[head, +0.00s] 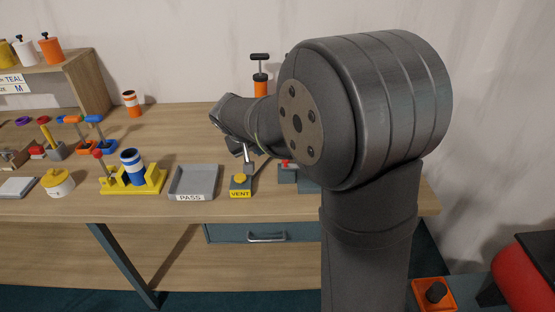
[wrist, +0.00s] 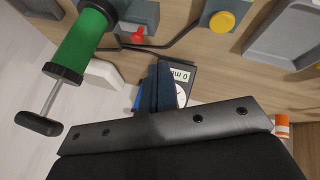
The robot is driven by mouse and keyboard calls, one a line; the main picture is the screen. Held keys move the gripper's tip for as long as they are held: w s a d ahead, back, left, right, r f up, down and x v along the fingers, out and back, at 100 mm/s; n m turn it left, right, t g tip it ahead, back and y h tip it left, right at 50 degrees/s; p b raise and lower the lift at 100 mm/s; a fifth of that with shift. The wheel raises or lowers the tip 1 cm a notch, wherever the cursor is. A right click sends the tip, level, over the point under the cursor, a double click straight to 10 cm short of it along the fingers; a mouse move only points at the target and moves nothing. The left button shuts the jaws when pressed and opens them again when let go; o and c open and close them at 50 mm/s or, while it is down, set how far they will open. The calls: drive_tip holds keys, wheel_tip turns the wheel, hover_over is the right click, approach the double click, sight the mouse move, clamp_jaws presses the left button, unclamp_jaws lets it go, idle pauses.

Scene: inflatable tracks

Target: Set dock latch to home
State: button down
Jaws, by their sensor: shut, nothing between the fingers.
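The frames do not label a dock latch. A yellow dock (head: 148,188) stands on the bench left of the grey tray and holds a blue-and-white striped cylinder (head: 132,166). A lever with a red knob (head: 97,154) rises tilted at the dock's left end; this may be the latch, but its exact setting is hard to tell. My gripper (head: 247,168) is well to the right of the dock, above the area behind the VENT button. In the wrist view my gripper (wrist: 162,72) is shut and empty. The dock is not visible there.
A grey PASS tray (head: 195,195) and yellow VENT button (head: 240,180) lie between dock and gripper. A green pump (wrist: 82,45), red knob (wrist: 137,37) and gauge (wrist: 182,74) are near the gripper.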

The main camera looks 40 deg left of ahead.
drive_tip(key=shift+s+f+n, duration=0.1)
drive_tip(key=shift+s+n, duration=0.15)
drive_tip(key=shift+n, duration=0.15)
drive_tip(key=shift+f, duration=0.1)
drive_tip(key=w+f, duration=0.8)
drive_tip(key=w, duration=0.1)
drive_tip(key=shift+a+f, duration=0.4)
